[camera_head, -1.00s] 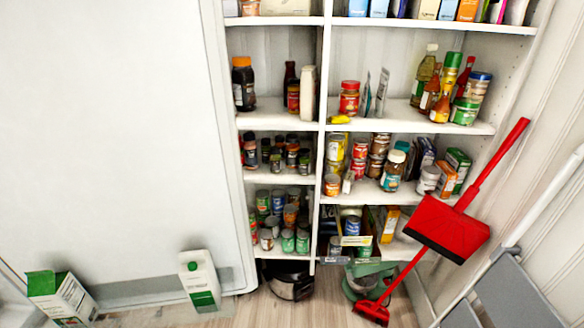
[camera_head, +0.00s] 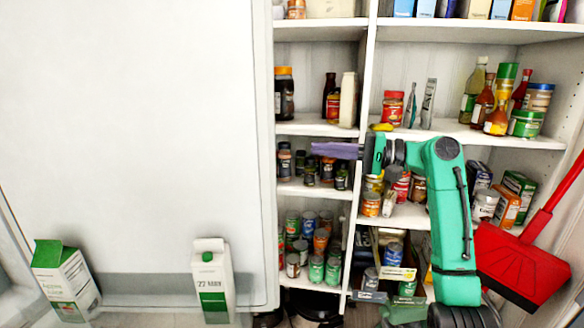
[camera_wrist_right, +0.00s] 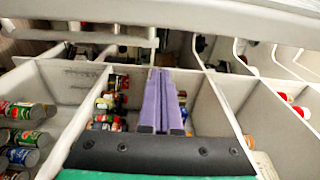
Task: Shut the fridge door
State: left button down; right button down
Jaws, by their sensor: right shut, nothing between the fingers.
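The fridge door (camera_head: 130,130) is a large white panel that fills the left of the head view and appears open, its edge beside the shelving. Two milk or juice cartons stand low against it, one tilted in view at the far left (camera_head: 65,281) and one nearer the middle (camera_head: 213,280). My right gripper (camera_head: 318,150), with purple fingers, points left toward the door's edge, in front of the shelves, and a gap shows between it and the door. Its fingers are together and empty in the right wrist view (camera_wrist_right: 161,85). My left gripper is out of view.
White corner shelving (camera_head: 312,187) holds jars, cans and bottles close behind my right arm. A red dustpan (camera_head: 520,262) with its handle leans at the right. A clear strip lies between my fingers and the door edge.

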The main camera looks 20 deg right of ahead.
jog(key=w+a+p, duration=0.2)
jog(key=a+p, duration=0.1)
jog(key=a, duration=0.6)
jog(key=shift+w+f, duration=0.2)
jog(key=shift+w, duration=0.15)
